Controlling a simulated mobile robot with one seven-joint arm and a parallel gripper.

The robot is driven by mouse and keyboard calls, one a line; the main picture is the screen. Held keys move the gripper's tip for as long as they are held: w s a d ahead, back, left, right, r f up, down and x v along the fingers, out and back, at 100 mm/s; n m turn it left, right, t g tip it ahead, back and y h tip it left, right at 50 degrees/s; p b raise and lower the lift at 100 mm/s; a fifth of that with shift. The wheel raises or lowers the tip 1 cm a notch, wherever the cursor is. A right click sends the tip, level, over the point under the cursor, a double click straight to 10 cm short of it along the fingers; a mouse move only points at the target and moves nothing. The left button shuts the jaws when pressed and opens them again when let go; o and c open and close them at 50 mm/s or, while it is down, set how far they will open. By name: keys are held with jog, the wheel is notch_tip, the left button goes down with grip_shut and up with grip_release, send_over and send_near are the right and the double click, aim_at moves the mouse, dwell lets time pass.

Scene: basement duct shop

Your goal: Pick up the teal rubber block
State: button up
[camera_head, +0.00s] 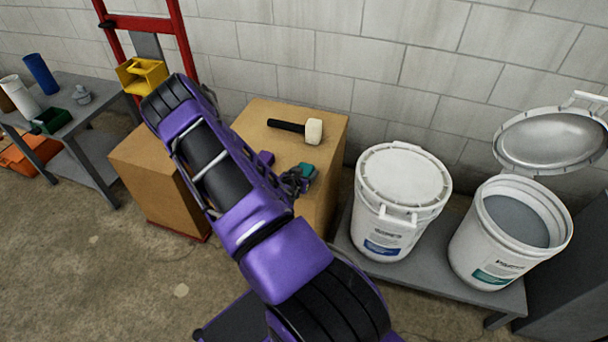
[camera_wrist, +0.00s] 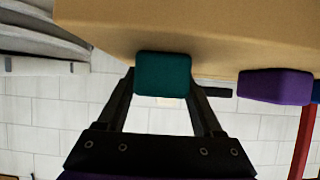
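The teal rubber block (camera_head: 306,170) is by the right edge of the cardboard box top (camera_head: 255,120), partly hidden by my gripper (camera_head: 296,179). In the wrist view, which looks upside down, the teal block (camera_wrist: 163,74) sits between the two fingertips of my gripper (camera_wrist: 163,88). The fingers meet both sides of the block with no gap that I can see, so my gripper looks shut on it. I cannot tell whether the block still touches the box.
A purple block (camera_head: 266,158) stands close by, and also shows in the wrist view (camera_wrist: 275,87). A mallet (camera_head: 313,131) lies behind on the box. A lidded white bucket (camera_head: 403,180) and an open bucket (camera_head: 510,235) stand to the right. A block wall rises behind.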

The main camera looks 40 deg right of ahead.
jog(key=c, duration=0.9)
